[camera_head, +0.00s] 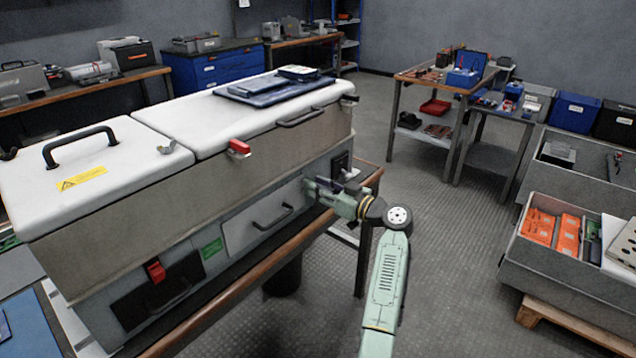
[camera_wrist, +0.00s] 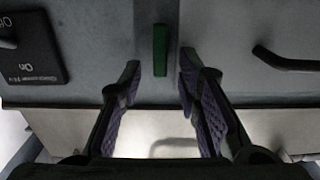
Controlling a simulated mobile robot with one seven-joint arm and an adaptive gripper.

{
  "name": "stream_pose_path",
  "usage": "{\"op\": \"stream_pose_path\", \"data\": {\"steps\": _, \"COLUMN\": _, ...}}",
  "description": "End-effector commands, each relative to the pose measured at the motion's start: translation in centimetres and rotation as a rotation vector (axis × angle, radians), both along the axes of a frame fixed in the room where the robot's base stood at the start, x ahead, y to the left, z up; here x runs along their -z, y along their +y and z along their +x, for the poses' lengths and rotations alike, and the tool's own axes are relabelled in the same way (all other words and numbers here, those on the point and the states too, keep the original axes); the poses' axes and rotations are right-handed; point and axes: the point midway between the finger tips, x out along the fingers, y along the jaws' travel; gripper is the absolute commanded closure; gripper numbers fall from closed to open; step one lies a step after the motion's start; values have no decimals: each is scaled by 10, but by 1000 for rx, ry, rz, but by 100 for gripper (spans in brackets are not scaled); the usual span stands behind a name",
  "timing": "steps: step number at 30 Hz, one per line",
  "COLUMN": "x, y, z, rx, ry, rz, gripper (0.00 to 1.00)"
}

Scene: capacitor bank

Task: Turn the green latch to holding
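The green latch (camera_wrist: 160,50) is a narrow green bar on the grey cabinet front, standing lengthwise up and down in the wrist view. My gripper (camera_wrist: 160,76) is open and empty, with its two fingertips to either side of the latch's lower end and apart from it. In the head view my gripper (camera_head: 312,188) is at the right part of the cabinet (camera_head: 105,225) front, and the latch cannot be made out there.
In the wrist view a dark plate marked "On" (camera_wrist: 35,62) lies left of the latch and a dark handle (camera_wrist: 285,62) lies right. The head view shows red latches (camera_head: 239,149) (camera_head: 156,271), a drawer handle (camera_head: 273,217) and a wooden bench edge (camera_head: 245,290). Open floor (camera_head: 445,240) lies right.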

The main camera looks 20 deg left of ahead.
Motion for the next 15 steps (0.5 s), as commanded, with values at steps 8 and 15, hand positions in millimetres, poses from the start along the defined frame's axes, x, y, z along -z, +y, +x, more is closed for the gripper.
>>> {"op": "stream_pose_path", "data": {"steps": 8, "x": 0, "y": 3, "z": 1, "rx": 0, "ry": -1, "rz": 0, "gripper": 69}}
{"op": "stream_pose_path", "data": {"steps": 15, "x": 0, "y": 2, "z": 1, "rx": 0, "ry": -1, "rz": 0, "gripper": 83}}
